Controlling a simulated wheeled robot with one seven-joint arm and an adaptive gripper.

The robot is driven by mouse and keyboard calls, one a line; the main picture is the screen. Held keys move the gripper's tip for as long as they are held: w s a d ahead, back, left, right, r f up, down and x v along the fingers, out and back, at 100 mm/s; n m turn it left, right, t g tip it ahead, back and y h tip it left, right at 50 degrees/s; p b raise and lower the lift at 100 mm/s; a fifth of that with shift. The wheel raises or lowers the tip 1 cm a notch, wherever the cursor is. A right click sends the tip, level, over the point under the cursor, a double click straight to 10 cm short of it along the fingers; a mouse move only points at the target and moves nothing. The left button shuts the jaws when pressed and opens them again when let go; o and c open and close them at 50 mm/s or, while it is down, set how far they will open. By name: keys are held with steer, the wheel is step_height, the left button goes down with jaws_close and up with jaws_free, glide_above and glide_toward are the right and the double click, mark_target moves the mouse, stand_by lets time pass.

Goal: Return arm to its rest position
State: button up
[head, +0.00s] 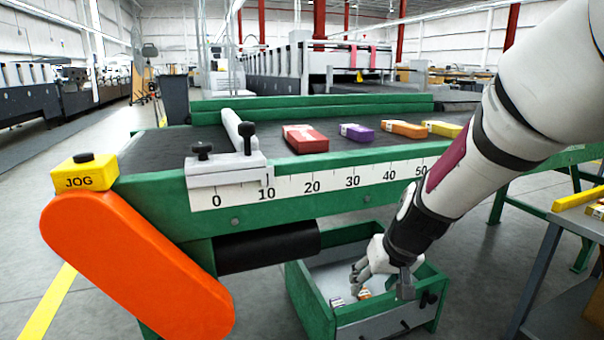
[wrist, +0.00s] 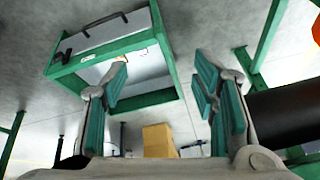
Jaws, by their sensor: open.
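My arm reaches down from the upper right of the head view. My gripper (head: 372,282) is at the green-framed bin (head: 430,312) below the conveyor's end, in front of part of the bin. In the wrist view my gripper (wrist: 162,82) has its teal-padded fingers spread, with nothing held between them. The bin also shows there, upper left, with its green rim (wrist: 150,97). A small pale item (head: 337,302) and a small orange item (head: 364,293) lie in the bin, partly hidden by my gripper.
The green conveyor (head: 345,220) carries a red carton (head: 306,139), a purple carton (head: 357,132), an orange carton (head: 403,129) and a yellow carton (head: 442,129). A black roller (head: 268,246) is left of my gripper. A side table (head: 570,270) stands at right.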

steer(key=s+r+g, duration=0.1)
steer(key=s+r, duration=0.4)
steer(key=s, duration=0.4)
steer(key=s+r+g, duration=0.1)
steer(key=s+r, duration=0.3)
steer(key=s, duration=0.4)
steer(key=s+d+r+g+h, duration=0.1)
steer(key=s+d, duration=0.1)
steer(key=s, duration=0.7)
steer(key=s+d+r+g+h, duration=0.1)
steer(key=s+d, duration=0.1)
steer(key=s, duration=0.8)
step_height(320, 180, up, 40)
steer(key=t+p, duration=0.3)
steer(key=p, duration=3.5)
steer(key=shift+d, duration=0.25)
